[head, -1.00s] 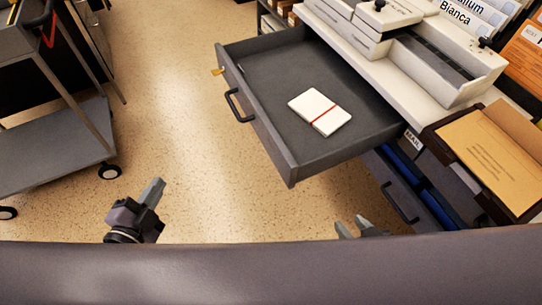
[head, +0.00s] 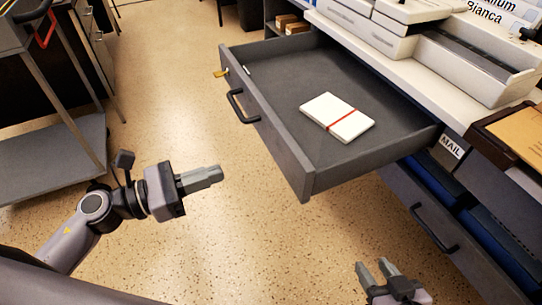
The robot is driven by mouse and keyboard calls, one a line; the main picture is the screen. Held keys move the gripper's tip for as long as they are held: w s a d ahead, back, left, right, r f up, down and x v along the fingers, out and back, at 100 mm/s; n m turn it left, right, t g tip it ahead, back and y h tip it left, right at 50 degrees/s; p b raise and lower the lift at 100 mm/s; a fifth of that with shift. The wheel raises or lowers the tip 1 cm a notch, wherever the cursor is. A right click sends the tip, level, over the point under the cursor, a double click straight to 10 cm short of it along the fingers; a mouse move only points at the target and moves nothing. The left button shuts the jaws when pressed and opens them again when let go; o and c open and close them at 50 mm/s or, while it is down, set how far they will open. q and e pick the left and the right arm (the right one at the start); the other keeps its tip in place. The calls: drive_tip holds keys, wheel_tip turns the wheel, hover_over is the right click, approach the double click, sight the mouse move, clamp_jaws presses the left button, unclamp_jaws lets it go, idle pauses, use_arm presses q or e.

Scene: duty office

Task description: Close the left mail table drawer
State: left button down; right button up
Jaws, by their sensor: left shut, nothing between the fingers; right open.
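The left mail table drawer (head: 292,155) is pulled far out from under the white table top (head: 440,88). It is grey, with a black bar handle (head: 240,106) on its front and a small key or tag (head: 221,73) near the front's far end. A white notepad with a red band (head: 337,117) lies inside it. My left gripper (head: 218,174) is shut and empty, over the floor to the left of the drawer front, apart from it. My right gripper (head: 374,268) is open and empty at the bottom, below the drawer's near corner.
A lower drawer with a black handle (head: 433,228) and blue contents sits under the table at right, near a MAIL label (head: 452,146). A dark tray with an envelope (head: 515,130) is at the right edge. A grey cart (head: 60,150) stands at left. The floor between is clear.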

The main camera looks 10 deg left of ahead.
sight(284, 151)
use_arm(q)
drive_tip(key=p+x, duration=0.1)
drive_tip(key=x, duration=1.1)
drive_tip(key=shift+d, duration=0.1)
use_arm(e)
drive_tip(key=shift+s+d+f, duration=0.2)
drive_tip(key=shift+d+f, duration=0.05)
drive_tip(key=shift+d, duration=0.2)
use_arm(q)
drive_tip(key=shift+w+d, duration=0.1)
use_arm(e)
drive_tip(key=shift+d, duration=0.1)
